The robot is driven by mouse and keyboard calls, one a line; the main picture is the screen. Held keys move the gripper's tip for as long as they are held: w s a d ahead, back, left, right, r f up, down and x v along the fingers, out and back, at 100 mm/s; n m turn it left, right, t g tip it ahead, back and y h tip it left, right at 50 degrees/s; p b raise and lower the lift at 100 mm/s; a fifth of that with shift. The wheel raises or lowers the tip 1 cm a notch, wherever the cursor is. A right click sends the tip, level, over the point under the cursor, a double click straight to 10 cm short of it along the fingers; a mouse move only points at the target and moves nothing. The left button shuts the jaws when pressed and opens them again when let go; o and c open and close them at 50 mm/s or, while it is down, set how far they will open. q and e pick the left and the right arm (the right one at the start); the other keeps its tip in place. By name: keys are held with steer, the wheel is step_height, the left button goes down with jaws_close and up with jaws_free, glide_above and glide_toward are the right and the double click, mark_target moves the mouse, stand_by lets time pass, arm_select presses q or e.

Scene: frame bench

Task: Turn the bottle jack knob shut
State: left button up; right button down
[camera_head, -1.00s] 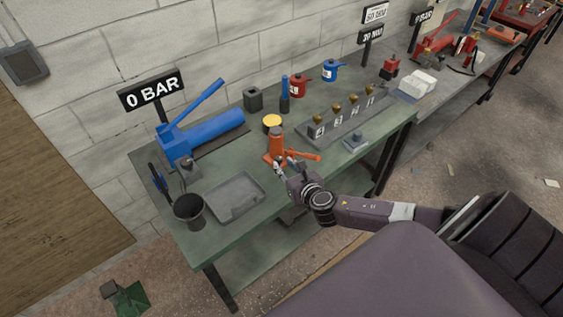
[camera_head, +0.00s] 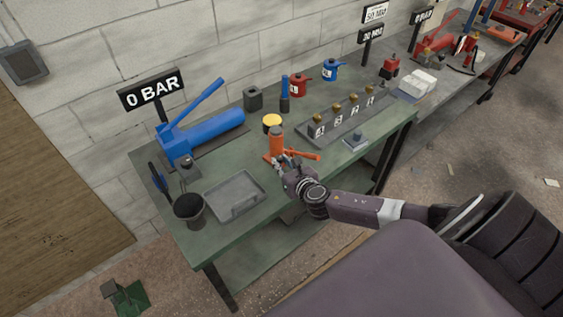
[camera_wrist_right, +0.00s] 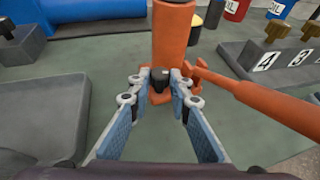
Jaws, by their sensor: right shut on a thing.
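The orange bottle jack (camera_head: 277,143) stands upright on the green bench, with its orange handle (camera_head: 305,154) pointing right. In the right wrist view the jack body (camera_wrist_right: 173,35) rises straight ahead, and its handle (camera_wrist_right: 265,105) runs to the lower right. The small black knob (camera_wrist_right: 159,84) sits low at the front of the jack. My right gripper (camera_head: 288,164) is at the jack's near side. In its wrist view the fingertips (camera_wrist_right: 160,80) are closed on the knob from both sides. The knob is hidden in the head view. My left gripper is not in view.
A grey tray (camera_head: 235,212) and a dark cup (camera_head: 190,222) are left of the jack. A blue pump (camera_head: 210,133) and a yellow-topped can (camera_head: 272,123) are behind. A numbered rack with brass fittings (camera_head: 340,128) stands to the right. The bench's near edge passes under my right arm.

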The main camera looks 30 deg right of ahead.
steer(key=shift+a+r+m+h+p, duration=0.15)
steer(key=shift+a+m+h+p, duration=0.15)
steer(key=shift+m+h+p, duration=0.5)
steer(key=shift+w+a+m+g+h+p, duration=0.1)
steer(key=shift+m+g+h+p, duration=0.1)
steer(key=shift+m+g+h, duration=0.3)
steer(key=shift+w+a+m+g+h+p, duration=0.1)
steer(key=shift+m+g+h+p, duration=0.1)
steer(key=shift+m+h, duration=0.45)
steer(key=shift+w+a+m+g+h, duration=0.1)
steer(key=shift+a+m+g+h, duration=0.1)
steer(key=shift+m+g+h, duration=0.65)
steer(key=shift+w+m+g+h+b, duration=0.1)
steer(key=shift+m+g+h+b, duration=0.35)
steer(key=shift+m+h, duration=0.55)
